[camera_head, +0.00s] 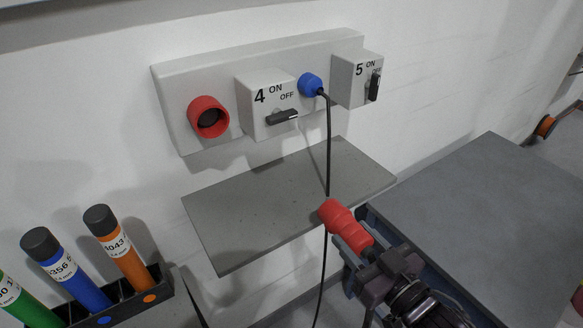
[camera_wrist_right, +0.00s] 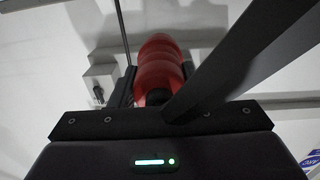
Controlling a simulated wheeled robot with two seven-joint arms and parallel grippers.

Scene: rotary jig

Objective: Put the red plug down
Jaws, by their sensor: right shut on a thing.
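The red plug (camera_head: 345,225) is held by my right gripper (camera_head: 374,258), which is shut on its rear end. The plug's wide head points up and to the left, and it shows in front of the right edge of the grey shelf (camera_head: 235,238). From these views I cannot tell whether it touches the shelf. In the right wrist view the red plug (camera_wrist_right: 160,68) sits between the fingers (camera_wrist_right: 150,92). A red socket (camera_head: 209,117) with a dark, empty opening is on the wall panel. My left gripper is not in view.
A blue plug (camera_head: 311,85) with a hanging black cable (camera_head: 328,150) sits in the panel between switch boxes 4 (camera_head: 262,110) and 5 (camera_head: 350,85). The cable passes close to the red plug. A grey table (camera_head: 480,190) is at right, a tube rack (camera_head: 140,300) at lower left.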

